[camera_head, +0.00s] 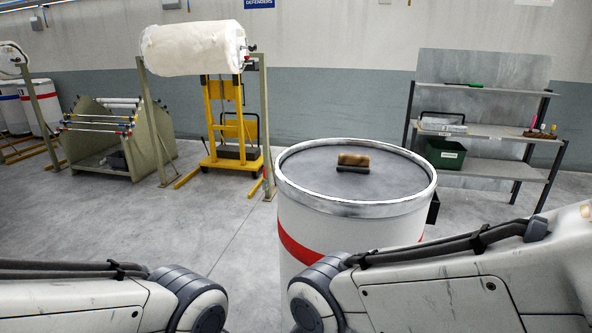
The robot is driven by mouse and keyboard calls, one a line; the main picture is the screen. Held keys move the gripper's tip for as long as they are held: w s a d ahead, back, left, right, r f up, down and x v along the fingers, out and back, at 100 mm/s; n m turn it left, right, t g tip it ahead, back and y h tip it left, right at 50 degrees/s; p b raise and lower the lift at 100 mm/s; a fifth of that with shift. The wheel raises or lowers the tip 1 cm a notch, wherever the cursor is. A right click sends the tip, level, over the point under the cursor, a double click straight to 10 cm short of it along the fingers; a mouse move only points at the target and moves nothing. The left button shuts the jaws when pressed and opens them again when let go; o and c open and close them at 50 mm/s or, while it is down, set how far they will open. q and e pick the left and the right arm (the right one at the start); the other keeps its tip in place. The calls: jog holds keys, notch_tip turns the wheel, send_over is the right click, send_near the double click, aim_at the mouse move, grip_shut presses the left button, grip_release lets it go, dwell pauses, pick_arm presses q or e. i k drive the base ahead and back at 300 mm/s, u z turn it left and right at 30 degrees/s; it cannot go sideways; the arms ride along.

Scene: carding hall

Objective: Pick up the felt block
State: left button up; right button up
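A small block with a tan-brown top and a dark grey underside (353,160), likely the felt block, lies on the dark grey top of a white drum (305,208). It sits near the middle of the drum top, a little toward the back. Nothing touches it from the sides. Both of my arms reach in from the lower corners, but only their links show. Neither gripper is in the picture, so their state and distance from the block are hidden.
The drum has a raised metal rim and a red band. My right arm's links cover part of its lower front. A metal shelf rack (480,130) with a green bin (445,154) stands behind right. A yellow lift frame (228,125) stands behind left. The floor left of the drum is clear.

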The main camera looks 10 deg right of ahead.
aim_at(347, 162)
jog(key=u, duration=0.95)
jog(key=i, duration=0.9)
jog(key=z, duration=1.1)
jog(key=i, duration=0.55)
jog(key=z, duration=0.7)
